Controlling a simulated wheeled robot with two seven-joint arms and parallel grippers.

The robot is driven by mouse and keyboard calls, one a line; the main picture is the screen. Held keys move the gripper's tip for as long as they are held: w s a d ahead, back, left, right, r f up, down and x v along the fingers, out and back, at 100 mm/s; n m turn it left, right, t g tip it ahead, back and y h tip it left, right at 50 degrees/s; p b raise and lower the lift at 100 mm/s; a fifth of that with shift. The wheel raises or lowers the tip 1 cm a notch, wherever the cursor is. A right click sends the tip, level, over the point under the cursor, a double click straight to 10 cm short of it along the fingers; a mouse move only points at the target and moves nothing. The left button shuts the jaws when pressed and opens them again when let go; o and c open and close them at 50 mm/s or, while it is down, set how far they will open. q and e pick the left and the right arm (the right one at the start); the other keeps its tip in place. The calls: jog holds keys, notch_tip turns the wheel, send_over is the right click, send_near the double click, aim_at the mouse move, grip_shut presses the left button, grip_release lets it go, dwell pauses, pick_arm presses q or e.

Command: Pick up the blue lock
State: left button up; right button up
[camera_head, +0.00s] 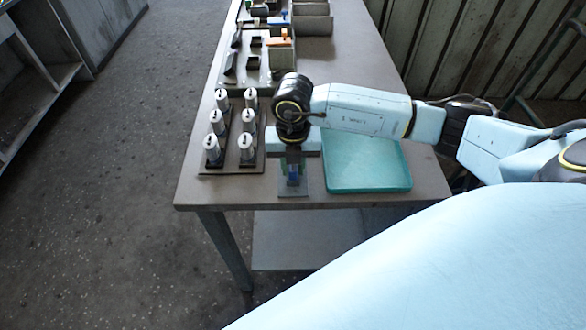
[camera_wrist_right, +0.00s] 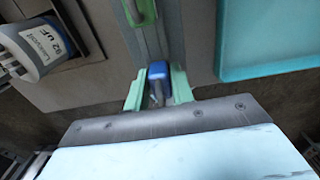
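The blue lock (camera_head: 293,179) is a small upright piece on a grey plate (camera_head: 300,191) at the table's near edge. My right gripper (camera_head: 293,172) points straight down over it. In the right wrist view the lock (camera_wrist_right: 158,70) sits between the two pale green fingers (camera_wrist_right: 158,88), one on each side. The space between fingers and lock is very small, and I cannot tell whether they press on it. My left gripper is not in view.
A teal tray (camera_head: 368,186) lies right of the gripper. Left is a dark rack (camera_head: 250,166) with several silver cylinders. Bins and parts (camera_head: 262,58) fill the far table. In the right wrist view a green piece (camera_wrist_right: 139,12) stands beyond the lock.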

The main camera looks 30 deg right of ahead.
jog(key=c, duration=0.3)
jog(key=shift+c, duration=0.2)
jog(key=shift+r, duration=0.15)
